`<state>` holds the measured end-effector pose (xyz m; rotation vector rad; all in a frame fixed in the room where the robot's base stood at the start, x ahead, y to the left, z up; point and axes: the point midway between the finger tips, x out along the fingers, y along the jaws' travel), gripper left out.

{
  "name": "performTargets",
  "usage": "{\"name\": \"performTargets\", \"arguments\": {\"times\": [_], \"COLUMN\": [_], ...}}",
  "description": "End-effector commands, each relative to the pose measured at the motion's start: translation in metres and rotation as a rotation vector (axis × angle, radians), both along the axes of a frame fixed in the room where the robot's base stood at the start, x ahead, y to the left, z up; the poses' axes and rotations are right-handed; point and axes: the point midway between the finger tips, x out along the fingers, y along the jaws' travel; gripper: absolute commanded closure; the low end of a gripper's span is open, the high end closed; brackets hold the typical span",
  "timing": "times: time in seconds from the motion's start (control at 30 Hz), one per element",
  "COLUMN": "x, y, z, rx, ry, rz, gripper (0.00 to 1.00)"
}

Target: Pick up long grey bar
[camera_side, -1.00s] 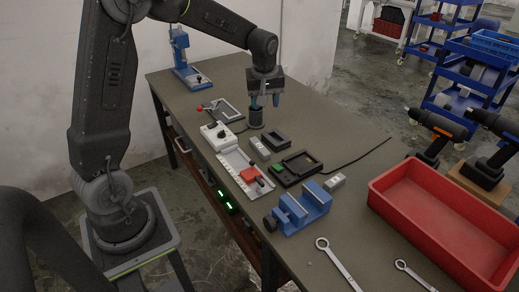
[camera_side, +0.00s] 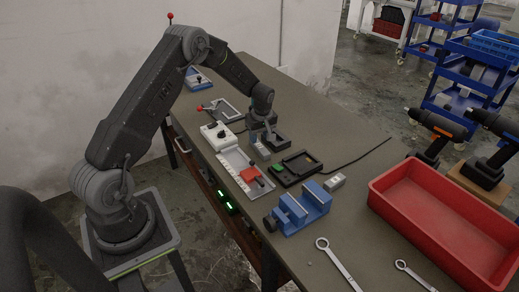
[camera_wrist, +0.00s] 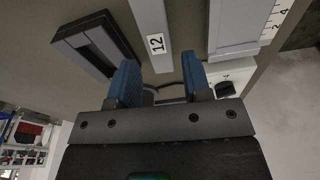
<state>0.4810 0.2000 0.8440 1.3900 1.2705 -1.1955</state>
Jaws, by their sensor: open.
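The long grey bar (camera_wrist: 151,22) lies on the table, with a white "12" label (camera_wrist: 156,44) on its top in the wrist view. Its upper end runs out of that frame. In the side view the bar (camera_side: 261,151) lies between the white box and the black frame, its far part close to my gripper. My gripper (camera_wrist: 159,62) is open, with its blue fingers apart and nothing held between them. The bar's near end shows just ahead of the gap between the fingertips. In the side view my gripper (camera_side: 266,136) is low over the table; its fingertips are partly hidden.
A black square frame (camera_side: 278,142) stands close right of my gripper. A white box with a black knob (camera_side: 219,136) and a ruled plate (camera_side: 237,168) lie left. A black fixture with a green part (camera_side: 297,167) and a blue vise (camera_side: 301,207) are nearer the camera.

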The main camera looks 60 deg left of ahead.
Motion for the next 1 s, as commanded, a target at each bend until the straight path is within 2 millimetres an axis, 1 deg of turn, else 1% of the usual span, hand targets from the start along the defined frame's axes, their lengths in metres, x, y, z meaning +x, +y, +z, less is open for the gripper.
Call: {"name": "performTargets", "arguments": {"times": [0.17, 0.3, 0.4, 0.53, 0.73, 0.77, 1.0], "x": [0.001, 0.003, 0.003, 0.004, 0.004, 0.004, 0.004], "y": [0.002, 0.004, 0.006, 0.007, 0.007, 0.007, 0.007], "z": [-0.013, -0.034, -0.047, -0.055, -0.055, -0.055, -0.055], "rx": [-0.001, -0.001, -0.002, -0.001, 0.000, 0.000, -0.001], "ry": [0.002, 0.003, 0.002, 0.000, -0.001, -0.001, -0.001], "rz": [0.000, -0.001, 0.000, 0.000, 0.000, 0.000, -0.001], "gripper": [0.55, 0.55, 0.55, 0.55, 0.55, 0.56, 0.79]}}
